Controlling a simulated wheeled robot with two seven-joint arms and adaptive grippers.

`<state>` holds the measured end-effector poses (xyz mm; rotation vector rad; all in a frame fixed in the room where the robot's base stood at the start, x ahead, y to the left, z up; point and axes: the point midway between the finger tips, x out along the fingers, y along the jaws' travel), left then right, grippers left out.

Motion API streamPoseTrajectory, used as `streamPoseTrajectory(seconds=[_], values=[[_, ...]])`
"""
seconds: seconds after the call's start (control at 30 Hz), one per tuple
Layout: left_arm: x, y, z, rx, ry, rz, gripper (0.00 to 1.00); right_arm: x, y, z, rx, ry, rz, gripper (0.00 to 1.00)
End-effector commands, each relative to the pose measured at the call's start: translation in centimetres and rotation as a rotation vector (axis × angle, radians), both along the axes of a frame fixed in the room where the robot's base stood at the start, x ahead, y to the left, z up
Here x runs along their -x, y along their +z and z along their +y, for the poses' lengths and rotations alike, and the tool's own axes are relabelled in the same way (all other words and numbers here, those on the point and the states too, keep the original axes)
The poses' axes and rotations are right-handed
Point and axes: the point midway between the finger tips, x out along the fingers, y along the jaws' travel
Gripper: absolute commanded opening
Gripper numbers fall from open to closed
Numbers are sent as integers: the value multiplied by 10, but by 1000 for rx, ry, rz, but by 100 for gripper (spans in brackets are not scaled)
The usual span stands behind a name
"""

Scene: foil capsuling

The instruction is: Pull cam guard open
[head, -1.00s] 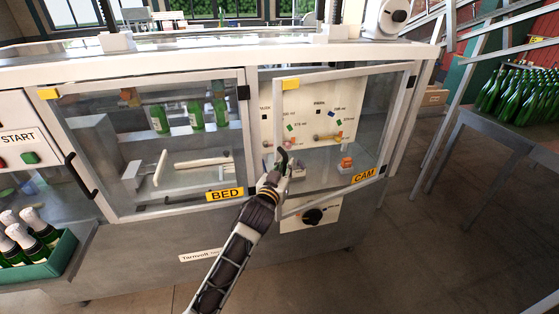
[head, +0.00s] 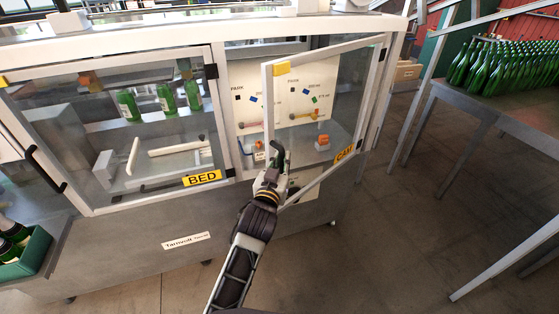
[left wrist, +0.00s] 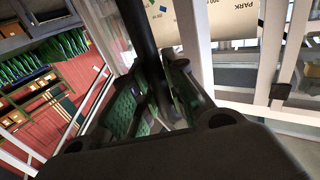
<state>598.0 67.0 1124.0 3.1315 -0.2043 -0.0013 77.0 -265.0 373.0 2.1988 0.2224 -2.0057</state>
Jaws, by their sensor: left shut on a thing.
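The cam guard (head: 326,112) is a clear panel in a white frame with a yellow CAM label. It stands partly open, hinged at its right side, its left edge swung out from the machine. My left gripper (head: 272,168) is at the lower left of the guard, shut on its black handle (head: 278,152). In the left wrist view the dark handle bar (left wrist: 138,30) runs down between the green-padded fingers (left wrist: 150,108). The gripper hides the handle's lower end. My right gripper is not in view.
Behind the guard is a panel with PARK markings (head: 245,110) and an orange part (head: 323,141). The BED guard (head: 108,205) at left is shut. A table of green bottles (head: 470,100) stands at right. Floor is clear in front of the cam guard.

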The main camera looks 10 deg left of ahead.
Motion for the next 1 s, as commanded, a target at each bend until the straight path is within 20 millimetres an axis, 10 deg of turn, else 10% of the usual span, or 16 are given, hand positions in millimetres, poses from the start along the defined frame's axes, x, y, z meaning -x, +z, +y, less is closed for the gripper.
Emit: streamPoseTrajectory(seconds=[0.17,0.2,0.33,1.0], values=[[0,-3,2,-4,3,6,0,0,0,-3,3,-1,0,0],[0,-3,2,-4,3,6,20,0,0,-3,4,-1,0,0],[0,-2,1,-3,3,4,37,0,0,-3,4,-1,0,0],[10,0,2,1,1,1,37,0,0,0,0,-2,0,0]])
